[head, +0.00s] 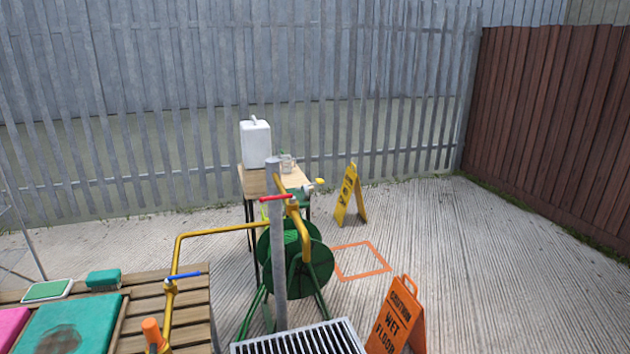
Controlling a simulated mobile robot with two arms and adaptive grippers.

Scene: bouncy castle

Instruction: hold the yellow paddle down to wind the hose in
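A green reel (312,268) on green legs stands on the concrete, partly hidden behind a grey post (278,255). A small yellow piece (320,181), which may be the paddle, shows above the reel beside a small grey and green fitting. It is too small to tell its shape or whether it is pressed. I cannot make out a separate hose. Neither of my grippers is in view.
A yellow pipe (215,233) with a blue lever (184,275) and a red lever (276,198) crosses before the reel. Wet-floor signs stand at right, orange (398,318) and yellow (349,195). A table (250,183) holds a white canister (255,145). A drain grate (300,340) lies in front.

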